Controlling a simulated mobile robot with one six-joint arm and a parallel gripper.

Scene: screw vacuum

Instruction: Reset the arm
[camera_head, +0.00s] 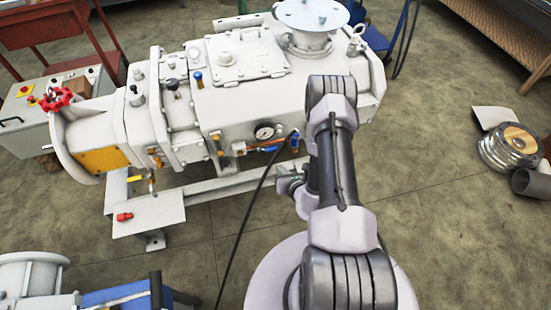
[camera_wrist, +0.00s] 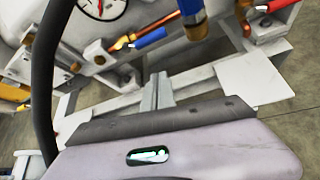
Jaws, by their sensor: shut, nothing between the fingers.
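My arm rises in the middle of the head view and its links cover most of my gripper there. In the wrist view my gripper (camera_wrist: 160,125) fills the bottom as a pale grey body with a dark front edge and a small slot. It is shut and nothing is held in it. The white vacuum pump (camera_head: 240,80) stands in front of the arm, with a round gauge (camera_head: 265,132) on its side. The gauge also shows at the top left of the wrist view (camera_wrist: 102,5). The pump's lower fittings lie beyond my gripper.
A black hose (camera_head: 244,230) hangs from the pump's side to the floor. Metal parts (camera_head: 508,147) lie on the floor at the right. A blue box (camera_head: 120,300) is at the lower left.

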